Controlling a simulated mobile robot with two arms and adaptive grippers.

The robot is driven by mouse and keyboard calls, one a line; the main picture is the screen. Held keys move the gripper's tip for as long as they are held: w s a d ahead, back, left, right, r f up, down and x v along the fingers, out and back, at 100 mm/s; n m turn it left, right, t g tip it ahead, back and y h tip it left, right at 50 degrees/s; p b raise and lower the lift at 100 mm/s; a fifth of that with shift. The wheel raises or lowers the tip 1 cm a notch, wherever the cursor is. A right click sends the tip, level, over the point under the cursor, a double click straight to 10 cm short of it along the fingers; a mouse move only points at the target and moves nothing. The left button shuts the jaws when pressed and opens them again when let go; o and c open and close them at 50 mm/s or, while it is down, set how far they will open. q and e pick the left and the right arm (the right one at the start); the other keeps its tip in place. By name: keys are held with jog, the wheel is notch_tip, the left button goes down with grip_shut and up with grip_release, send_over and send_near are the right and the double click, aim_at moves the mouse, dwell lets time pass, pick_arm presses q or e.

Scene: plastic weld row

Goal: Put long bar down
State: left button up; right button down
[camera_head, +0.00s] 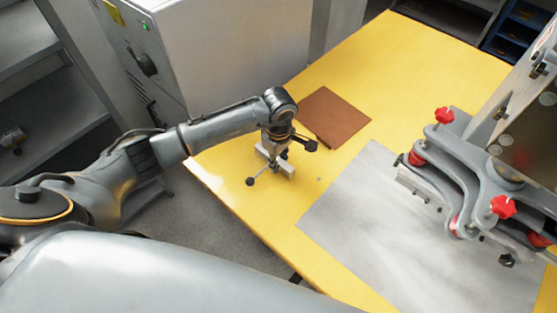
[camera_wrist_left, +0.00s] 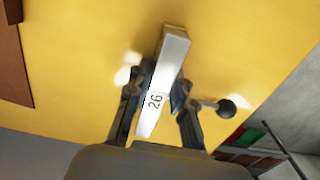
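The long bar (camera_wrist_left: 172,48) is a light metal bar marked "26" in the left wrist view. It lies between the two fingers of my left gripper (camera_wrist_left: 160,95), which press on its sides, and its far end sticks out past them over the yellow table. In the head view my left gripper (camera_head: 276,163) points down at the table's left part, with the bar (camera_head: 287,171) held across it. I cannot tell whether the bar touches the table or hangs just above it. My right gripper is not in view.
The yellow table (camera_head: 420,65) has a brown mat (camera_head: 335,117) just behind the gripper and a grey sheet (camera_head: 370,225) to its right. A machine fixture with red knobs (camera_head: 502,206) stands at the right. A white cabinet (camera_head: 220,50) stands behind left. Bare table surrounds the gripper.

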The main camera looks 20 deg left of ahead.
pick_arm(q)
jog(key=o, duration=0.5)
jog(key=shift+c, duration=0.2)
jog(key=shift+r+p, duration=0.25)
jog(key=shift+p, duration=0.1)
notch_tip(320, 180, up, 12)
jog(key=b, duration=0.2)
jog(key=shift+f, duration=0.15)
